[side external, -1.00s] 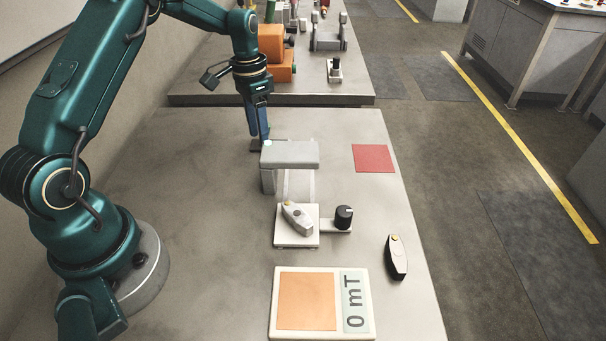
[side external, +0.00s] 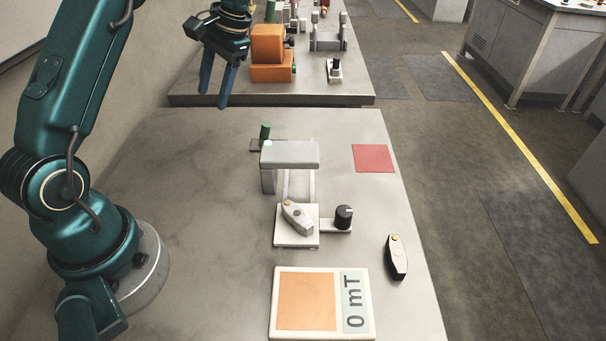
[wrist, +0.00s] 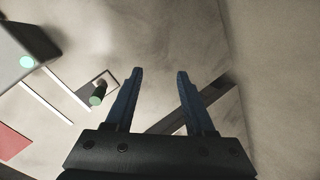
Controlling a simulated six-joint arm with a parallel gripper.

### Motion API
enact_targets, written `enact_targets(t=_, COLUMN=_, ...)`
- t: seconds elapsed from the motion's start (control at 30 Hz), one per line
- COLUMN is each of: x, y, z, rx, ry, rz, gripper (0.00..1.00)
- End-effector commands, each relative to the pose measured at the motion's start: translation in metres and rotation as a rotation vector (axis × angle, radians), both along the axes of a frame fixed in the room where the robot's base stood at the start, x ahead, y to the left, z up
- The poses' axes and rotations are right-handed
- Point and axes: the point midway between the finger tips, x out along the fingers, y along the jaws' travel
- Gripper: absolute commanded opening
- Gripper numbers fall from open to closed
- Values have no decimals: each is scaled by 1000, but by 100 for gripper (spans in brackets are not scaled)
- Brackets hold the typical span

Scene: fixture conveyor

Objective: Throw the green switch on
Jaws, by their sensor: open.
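The green switch handle (side external: 265,131) stands up from a small dark base plate (side external: 255,146) behind the grey arch. It also shows in the wrist view (wrist: 98,95), left of my fingers. My gripper (side external: 213,99) is open and empty, raised up and to the left of the switch in the side view. Its two blue fingers (wrist: 160,72) are apart, with only bare surface between the tips.
The grey arch (side external: 290,153) spans two pale rails beside the switch. In front are a white fixture with a grey part (side external: 297,216), a black knob (side external: 344,216), a black handheld device (side external: 396,257) and an orange-topped meter reading "0 mT" (side external: 306,302). A red square (side external: 373,158) lies right.

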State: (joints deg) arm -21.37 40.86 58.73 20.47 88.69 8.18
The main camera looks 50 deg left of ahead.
Motion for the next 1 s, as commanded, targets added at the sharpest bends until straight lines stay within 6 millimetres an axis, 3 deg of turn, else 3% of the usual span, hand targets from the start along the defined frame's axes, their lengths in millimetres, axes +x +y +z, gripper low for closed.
enact_targets(t=0.47, x=51, y=-53, z=-45, rx=-3, ry=-1, rz=-6, gripper=55)
enact_targets(t=1.0, x=69, y=-71, z=-61, rx=-6, ry=-7, rz=-6, gripper=55)
